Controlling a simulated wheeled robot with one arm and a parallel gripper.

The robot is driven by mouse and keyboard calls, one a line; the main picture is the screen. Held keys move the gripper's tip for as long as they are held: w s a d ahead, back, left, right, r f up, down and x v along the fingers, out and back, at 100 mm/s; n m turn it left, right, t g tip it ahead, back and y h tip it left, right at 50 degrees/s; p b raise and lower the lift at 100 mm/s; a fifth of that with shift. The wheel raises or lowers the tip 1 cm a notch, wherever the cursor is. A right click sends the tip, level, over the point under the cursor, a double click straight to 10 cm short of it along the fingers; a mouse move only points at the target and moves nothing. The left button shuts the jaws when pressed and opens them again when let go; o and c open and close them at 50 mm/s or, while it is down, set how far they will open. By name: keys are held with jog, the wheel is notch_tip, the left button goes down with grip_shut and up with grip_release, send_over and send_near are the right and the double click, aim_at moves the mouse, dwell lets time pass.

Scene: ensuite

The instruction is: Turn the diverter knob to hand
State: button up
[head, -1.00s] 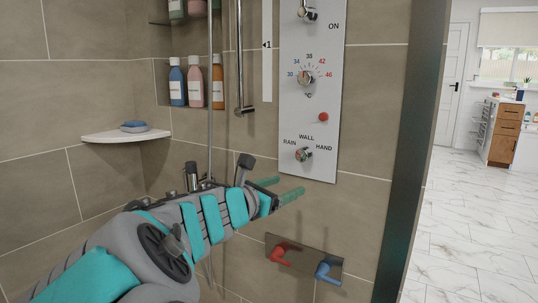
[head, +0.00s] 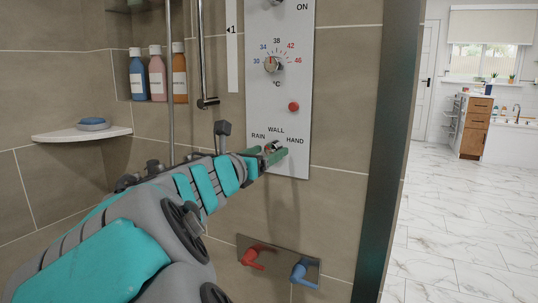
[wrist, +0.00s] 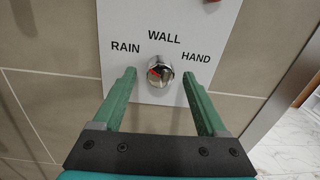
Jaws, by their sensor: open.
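The diverter knob (wrist: 160,72) is a round chrome knob with a red mark, low on the white shower panel (wrist: 192,14). The labels RAIN, WALL and HAND stand around it at left, top and right. In the wrist view the red mark seems to lie toward the upper left; its exact setting is hard to tell. My gripper (wrist: 161,82) is open, its two green fingers on either side of the knob with a gap on each side. In the head view my gripper (head: 266,158) is at the panel and partly hides the knob (head: 273,146).
The temperature knob (head: 272,65) and a red button (head: 293,107) sit above on the panel. Red (head: 252,256) and blue (head: 301,272) levers are on a plate below. A corner shelf (head: 82,135) and bottles (head: 158,75) are at left; a dark upright edge (head: 388,150) is at right.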

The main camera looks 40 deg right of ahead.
grip_shut()
dwell(0.6)
